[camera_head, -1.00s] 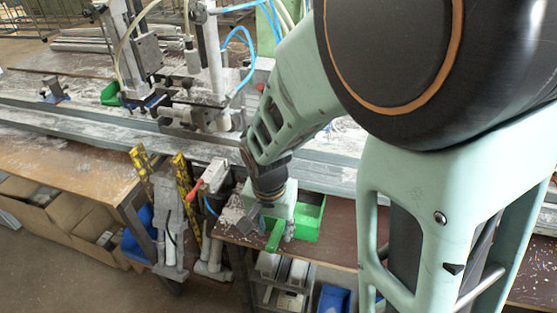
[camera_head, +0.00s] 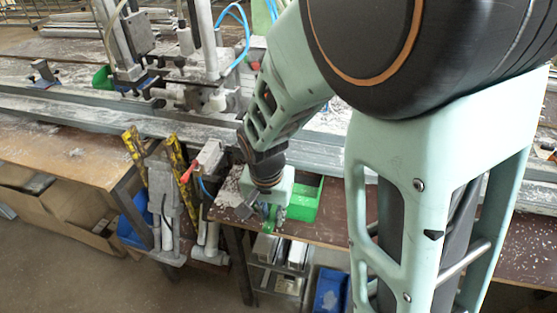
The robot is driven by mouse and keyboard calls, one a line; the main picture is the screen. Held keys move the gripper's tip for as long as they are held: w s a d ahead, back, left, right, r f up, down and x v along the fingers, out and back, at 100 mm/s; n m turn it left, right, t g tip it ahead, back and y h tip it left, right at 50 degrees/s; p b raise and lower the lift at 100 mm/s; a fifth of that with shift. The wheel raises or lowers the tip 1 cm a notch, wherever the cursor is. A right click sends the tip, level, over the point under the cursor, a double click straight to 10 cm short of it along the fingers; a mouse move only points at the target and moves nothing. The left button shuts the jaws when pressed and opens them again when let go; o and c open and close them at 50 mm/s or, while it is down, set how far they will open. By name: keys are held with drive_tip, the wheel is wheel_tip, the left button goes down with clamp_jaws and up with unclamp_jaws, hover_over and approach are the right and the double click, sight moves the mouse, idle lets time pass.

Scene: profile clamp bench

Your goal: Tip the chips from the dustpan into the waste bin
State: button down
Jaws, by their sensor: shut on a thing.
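My gripper (camera_head: 266,208) points down over the brown bench shelf in the middle of the picture, and its fingers are partly hidden by its own pale green housing. It is shut on a narrow green piece, which looks like the handle of the dustpan (camera_head: 271,219). The dustpan's pan and any chips in it cannot be made out. A green open-topped container (camera_head: 305,203) shows just right of my gripper, partly hidden behind it. I cannot tell whether it is the waste bin.
The brown shelf (camera_head: 330,233) carries pale chips left of my gripper. Grey metal profiles (camera_head: 70,115) run behind. Clamps and a red-handled tool stand left. Below are a drawer rack (camera_head: 277,265) and a blue bin (camera_head: 330,290); another blue bin (camera_head: 137,222) is at left.

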drive_tip(key=shift+r, duration=0.1)
wheel_tip(320, 180, up, 12)
drive_tip(key=p, duration=0.9)
drive_tip(key=shift+p, duration=0.4)
